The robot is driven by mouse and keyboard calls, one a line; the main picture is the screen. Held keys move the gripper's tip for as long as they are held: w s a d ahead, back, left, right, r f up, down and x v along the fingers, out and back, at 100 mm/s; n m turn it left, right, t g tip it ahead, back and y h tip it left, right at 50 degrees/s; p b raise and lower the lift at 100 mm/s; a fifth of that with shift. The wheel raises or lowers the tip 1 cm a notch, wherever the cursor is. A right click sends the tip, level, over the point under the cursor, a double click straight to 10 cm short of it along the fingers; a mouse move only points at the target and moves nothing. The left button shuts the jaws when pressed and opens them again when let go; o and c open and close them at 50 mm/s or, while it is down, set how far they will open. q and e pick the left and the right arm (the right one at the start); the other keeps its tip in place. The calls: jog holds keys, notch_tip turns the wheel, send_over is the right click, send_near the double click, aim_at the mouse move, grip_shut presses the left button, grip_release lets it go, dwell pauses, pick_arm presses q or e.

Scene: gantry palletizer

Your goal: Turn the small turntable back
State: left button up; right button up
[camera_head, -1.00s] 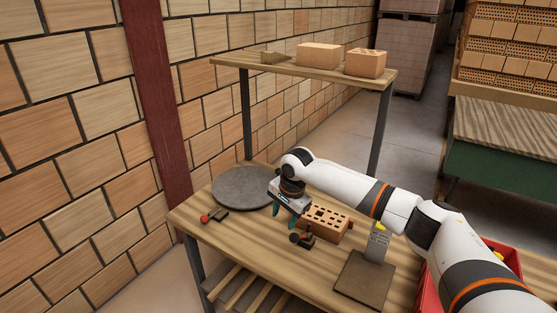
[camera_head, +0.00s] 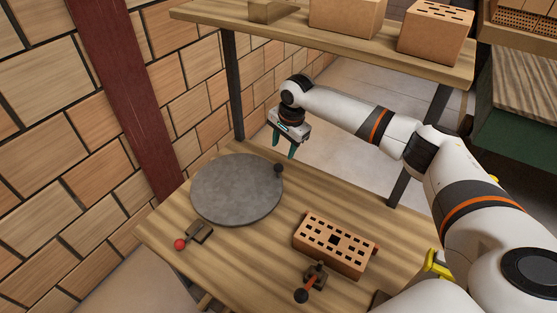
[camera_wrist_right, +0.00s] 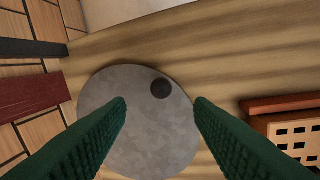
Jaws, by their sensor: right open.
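The small turntable is a round grey disc (camera_head: 235,190) lying on the wooden table, at the left in the head view. A dark round knob (camera_head: 278,168) stands at its far right rim. In the right wrist view the turntable (camera_wrist_right: 140,130) lies below the fingers, and the knob (camera_wrist_right: 161,88) shows between them, beyond their tips. My right gripper (camera_head: 283,150) is open and empty, its green fingers pointing down above the knob and apart from it. My left gripper is in neither view.
A perforated brick (camera_head: 335,243) sits on the table right of the turntable. A red-tipped lever (camera_head: 193,237) and a black-knobbed lever (camera_head: 312,282) are near the front. A wooden shelf (camera_head: 330,38) with bricks spans above the back. A brick wall stands at left.

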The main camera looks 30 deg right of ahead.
aim_at(279, 165)
jog(key=f, duration=0.3)
jog(key=w+f, duration=0.1)
jog(key=f, duration=0.3)
jog(key=a+f, duration=0.1)
jog(key=f, duration=0.2)
jog(key=shift+w+f, duration=0.15)
jog(key=shift+w, duration=0.2)
jog(key=shift+d, duration=0.1)
jog(key=shift+c, duration=0.6)
grip_shut()
